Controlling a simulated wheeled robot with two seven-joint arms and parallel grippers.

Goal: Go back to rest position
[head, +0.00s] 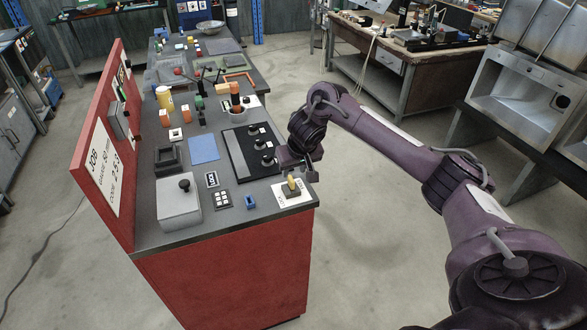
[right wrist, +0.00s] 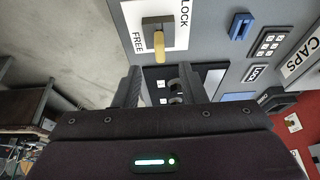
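My right gripper (head: 308,172) hangs at the right edge of the red workbench's grey top (head: 235,218), close to a yellow-handled switch (head: 291,185) on a white plate. In the right wrist view its two fingers (right wrist: 160,84) stand apart with nothing held between them. The yellow handle (right wrist: 158,42) shows ahead of the fingertips, apart from them, on the plate marked FREE and LOCK. My right arm reaches in from the lower right of the head view. My left gripper is not in view.
A black panel with knobs (head: 250,152), a keypad (head: 222,200), a small blue part (head: 250,202) and a grey box with a black knob (head: 178,206) sit on the bench. A red upright board (head: 95,150) lines its left side. Open floor (head: 365,235) lies to the right.

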